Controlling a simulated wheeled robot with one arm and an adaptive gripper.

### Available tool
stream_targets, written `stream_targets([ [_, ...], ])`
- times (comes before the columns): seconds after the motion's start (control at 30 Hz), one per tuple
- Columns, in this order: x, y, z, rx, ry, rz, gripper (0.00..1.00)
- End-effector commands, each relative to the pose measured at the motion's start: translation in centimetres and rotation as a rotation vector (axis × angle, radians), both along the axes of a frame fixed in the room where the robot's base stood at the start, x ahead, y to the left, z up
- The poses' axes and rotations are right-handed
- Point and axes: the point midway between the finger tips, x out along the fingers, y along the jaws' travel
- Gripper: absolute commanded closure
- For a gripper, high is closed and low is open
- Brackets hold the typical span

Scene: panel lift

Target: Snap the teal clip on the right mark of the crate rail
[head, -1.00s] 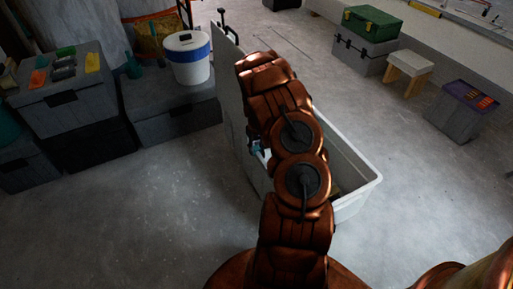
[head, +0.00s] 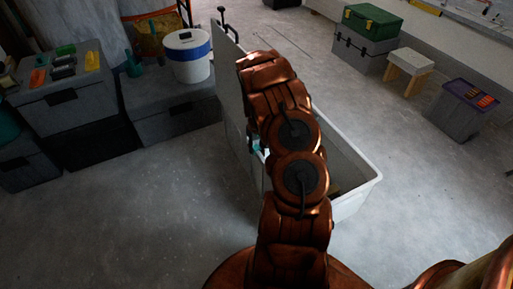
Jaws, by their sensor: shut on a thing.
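The white crate (head: 358,203) stands on the floor behind my arm, its right side and front corner showing. A pale upright panel (head: 229,85) stands along its left side. A small piece of the teal clip (head: 259,148) shows just left of my arm, by the panel's lower part. My gripper (head: 252,145) is almost wholly hidden behind my arm; only a dark bit shows, at the teal piece, and it is shut on the clip. The crate rail and its right mark cannot be made out, so I cannot tell whether the clip touches the rail.
A black clamp-like piece (head: 222,16) sits on the panel's top. Grey boxes (head: 175,108) and a white bucket with a blue band (head: 188,57) stand to the left. A small stool (head: 409,68) and a grey bin (head: 465,108) stand right. Floor in front is clear.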

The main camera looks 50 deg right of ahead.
Motion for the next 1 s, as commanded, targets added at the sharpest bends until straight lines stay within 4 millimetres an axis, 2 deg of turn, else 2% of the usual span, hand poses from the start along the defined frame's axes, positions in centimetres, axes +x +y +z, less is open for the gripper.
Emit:
stream_targets([
  [0.1,0.0,0.0,0.0,0.000,0.000,0.000,0.85],
  [0.13,0.0,0.0,0.0,0.000,0.000,0.000,0.65],
  [0.4,0.0,0.0,0.0,0.000,0.000,0.000,0.37],
  [0.77,0.0,0.0,0.1,0.000,0.000,0.000,0.36],
  [1.0,0.1,0.0,1.6,-0.003,-0.001,0.001,0.36],
])
